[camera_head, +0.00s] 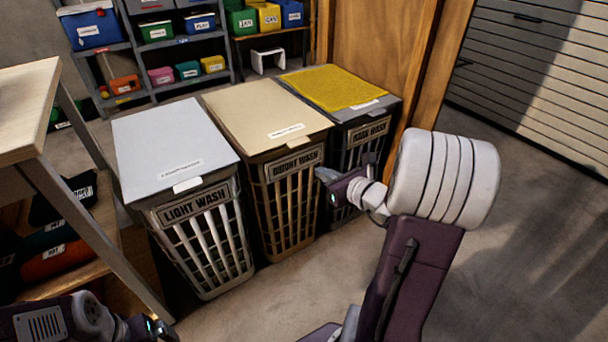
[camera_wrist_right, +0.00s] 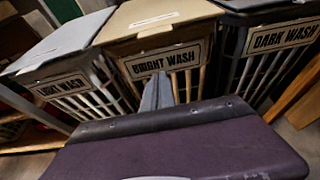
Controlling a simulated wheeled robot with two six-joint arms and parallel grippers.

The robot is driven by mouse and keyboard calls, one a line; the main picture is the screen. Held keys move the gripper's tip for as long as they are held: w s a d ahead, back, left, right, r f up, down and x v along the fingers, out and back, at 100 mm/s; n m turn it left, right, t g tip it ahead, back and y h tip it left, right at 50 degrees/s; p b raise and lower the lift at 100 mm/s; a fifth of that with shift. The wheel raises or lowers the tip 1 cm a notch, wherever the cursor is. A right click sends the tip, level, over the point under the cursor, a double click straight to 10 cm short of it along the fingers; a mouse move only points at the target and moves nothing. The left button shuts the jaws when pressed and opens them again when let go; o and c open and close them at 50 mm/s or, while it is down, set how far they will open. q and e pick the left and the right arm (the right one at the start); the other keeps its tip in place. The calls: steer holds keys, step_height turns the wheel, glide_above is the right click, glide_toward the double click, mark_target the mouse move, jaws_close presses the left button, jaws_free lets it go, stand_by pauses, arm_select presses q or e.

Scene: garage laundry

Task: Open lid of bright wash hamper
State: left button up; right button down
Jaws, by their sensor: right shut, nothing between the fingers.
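The bright wash hamper (camera_head: 289,200) stands in the middle of three hampers, with a slatted brown body and a "BRIGHT WASH" plate. Its tan lid (camera_head: 262,112) lies flat and closed, with a small pale tab at the front edge. My right gripper (camera_head: 325,175) is shut and empty, in front of the hamper's right front side below the lid. In the right wrist view the shut fingers (camera_wrist_right: 157,92) show just below the bright wash plate (camera_wrist_right: 165,60); contact cannot be told. My left arm shows at the bottom left of the head view; its fingers are not clearly visible.
The light wash hamper (camera_head: 205,240) with a grey lid stands to the left. The dark wash hamper (camera_head: 352,135) stands to the right, with a yellow cloth (camera_head: 335,86) on its lid. A wooden table (camera_head: 30,105) is at the left. The floor in front is clear.

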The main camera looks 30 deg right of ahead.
steer(key=b+x, duration=0.4)
steer(key=x, duration=0.6)
steer(key=shift+w+a+f+b, duration=0.1)
steer(key=shift+f+b, duration=0.15)
steer(key=shift+b, duration=0.05)
steer(key=shift+r+p, duration=0.45)
steer(key=shift+r, duration=1.85)
